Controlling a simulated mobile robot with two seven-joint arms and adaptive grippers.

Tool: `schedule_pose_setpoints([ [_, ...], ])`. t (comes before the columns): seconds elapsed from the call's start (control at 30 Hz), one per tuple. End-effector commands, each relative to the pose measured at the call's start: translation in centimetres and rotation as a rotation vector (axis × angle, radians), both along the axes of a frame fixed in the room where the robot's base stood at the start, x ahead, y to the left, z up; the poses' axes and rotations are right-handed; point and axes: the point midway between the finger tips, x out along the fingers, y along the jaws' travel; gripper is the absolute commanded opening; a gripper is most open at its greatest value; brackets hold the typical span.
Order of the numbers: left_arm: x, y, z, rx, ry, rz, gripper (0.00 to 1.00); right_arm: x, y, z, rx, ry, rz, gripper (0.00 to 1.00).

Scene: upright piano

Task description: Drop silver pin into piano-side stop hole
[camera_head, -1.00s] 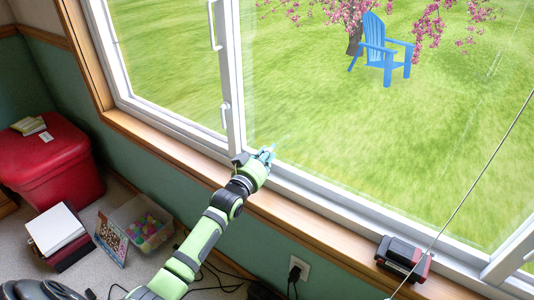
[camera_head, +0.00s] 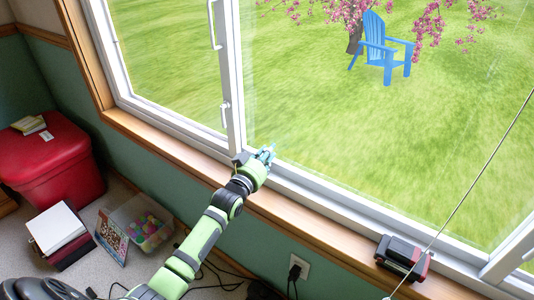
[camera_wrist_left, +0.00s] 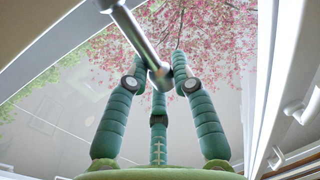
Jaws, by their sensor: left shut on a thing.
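My left gripper (camera_head: 266,153) is at the window's lower frame, just right of the upright stile (camera_head: 233,75) between the panes. In the left wrist view its teal fingers (camera_wrist_left: 161,82) are shut on the silver pin (camera_wrist_left: 138,38). The pin is a metal rod that slants from the top edge down to a rounded end between the fingertips. In the head view the pin is too small to make out. I cannot make out the stop hole. My right gripper is not in view.
The wooden sill (camera_head: 300,220) runs below the white window frame. A black and red device (camera_head: 402,258) sits on it at the right, by a thin slanting rod or cord (camera_head: 468,192). A red chest (camera_head: 52,165) and a bin of coloured balls (camera_head: 143,224) stand on the floor left.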

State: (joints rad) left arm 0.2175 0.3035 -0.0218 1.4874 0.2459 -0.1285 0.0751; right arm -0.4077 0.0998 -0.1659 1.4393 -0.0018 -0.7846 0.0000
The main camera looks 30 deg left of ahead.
Motion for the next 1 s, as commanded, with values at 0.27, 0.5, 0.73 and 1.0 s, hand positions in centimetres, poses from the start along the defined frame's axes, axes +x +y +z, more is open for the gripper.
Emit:
schedule_pose_setpoints([
  [0.27, 0.0, 0.0, 0.2, 0.000, -0.002, 0.000, 0.00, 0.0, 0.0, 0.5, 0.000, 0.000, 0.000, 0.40],
  [0.5, 0.0, 0.0, -0.1, 0.000, -0.002, 0.000, 0.00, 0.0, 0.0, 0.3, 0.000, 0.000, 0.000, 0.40],
  [0.73, 0.0, 0.0, -0.5, 0.000, -0.001, 0.000, 0.00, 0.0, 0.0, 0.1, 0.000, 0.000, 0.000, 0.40],
  [1.0, 0.0, 0.0, -0.9, 0.000, -0.001, 0.000, 0.00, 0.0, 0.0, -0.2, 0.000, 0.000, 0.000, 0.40],
])
